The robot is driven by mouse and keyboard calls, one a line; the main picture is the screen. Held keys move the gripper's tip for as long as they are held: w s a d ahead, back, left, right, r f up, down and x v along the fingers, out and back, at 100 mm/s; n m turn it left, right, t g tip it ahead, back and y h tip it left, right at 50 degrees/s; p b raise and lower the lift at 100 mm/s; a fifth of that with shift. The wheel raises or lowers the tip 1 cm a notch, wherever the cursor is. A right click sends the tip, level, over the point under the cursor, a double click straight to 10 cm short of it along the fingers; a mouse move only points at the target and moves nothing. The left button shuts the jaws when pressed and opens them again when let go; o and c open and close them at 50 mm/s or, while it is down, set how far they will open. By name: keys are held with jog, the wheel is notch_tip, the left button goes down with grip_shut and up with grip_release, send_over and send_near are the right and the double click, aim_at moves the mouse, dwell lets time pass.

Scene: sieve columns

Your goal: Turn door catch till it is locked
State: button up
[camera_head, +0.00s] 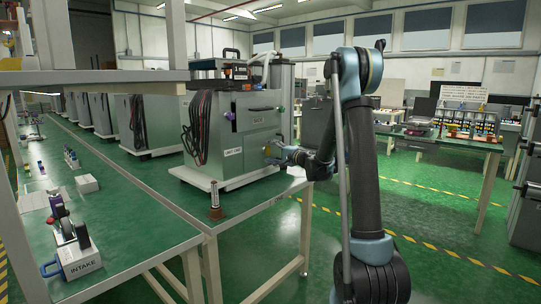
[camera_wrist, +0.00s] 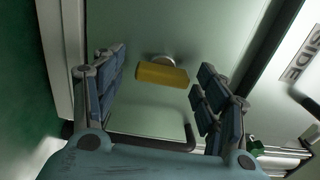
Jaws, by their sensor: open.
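The door catch (camera_wrist: 162,74) is a yellow bar on a round metal hub, seen in the wrist view against a pale door panel. It lies nearly crosswise, tilted slightly down to the right. My gripper (camera_wrist: 163,63) is open, with one finger on each side of the catch and visible gaps to both ends. In the head view my gripper (camera_head: 273,153) is at the lower right of the front of the grey metal cabinet (camera_head: 225,160); the catch is mostly hidden there.
The cabinet stands on a green-topped bench (camera_head: 140,195). Its front also carries a purple knob (camera_head: 230,116) and a dark handle (camera_head: 262,108). A small metal post (camera_head: 215,200) stands near the bench corner. Open green floor (camera_head: 440,235) lies to the right.

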jog(key=v, duration=1.2)
jog(key=s+d+f+n+g+h, duration=0.1)
jog(key=s+f+n+g+h, duration=0.15)
jog(key=s, duration=0.85)
jog(key=s+d+f+n+g+h, duration=0.1)
jog(key=s+f+n+g+h, duration=0.15)
jog(key=s, duration=0.85)
jog(key=s+d+f+n+g+h, duration=0.1)
jog(key=s+d+f+g+h, duration=0.1)
jog(key=s+d+f+h, duration=0.2)
jog(key=s+d+f+n+g+h, duration=0.1)
jog(key=s+d+f+h, duration=0.4)
jog(key=s+d, duration=0.6)
jog(key=s+f+n, duration=0.1)
jog(key=s, duration=0.8)
jog(key=shift+d+f+g, duration=0.25)
jog(key=shift+d+g, duration=0.05)
jog(key=shift+g, duration=0.1)
jog(key=shift+w, duration=0.1)
